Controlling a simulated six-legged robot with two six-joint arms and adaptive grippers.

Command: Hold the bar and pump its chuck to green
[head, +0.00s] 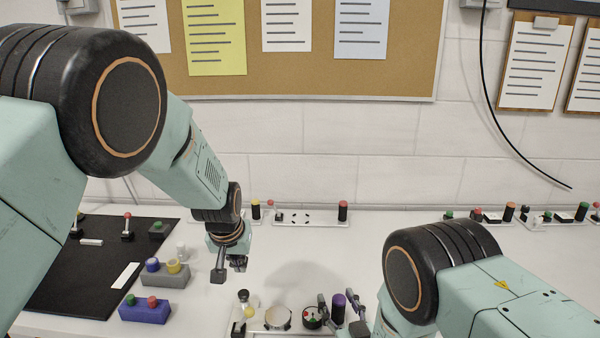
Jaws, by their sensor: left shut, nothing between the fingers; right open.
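At the bottom centre a fixture plate (262,329) carries a round mirror-like disc (278,318), a small round dial with red and green (312,317), and a dark upright cylinder with a purple top (338,308). I cannot tell for certain which part is the bar or its chuck. My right gripper (341,303) is open, with its fingers on either side of the purple-topped cylinder; whether they touch it is unclear. My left gripper (222,272) is shut and empty, above the white table, left of and behind the fixture.
A black mat (75,275) lies further left. Small fixture plates line the back wall. The middle of the table (375,240) is clear.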

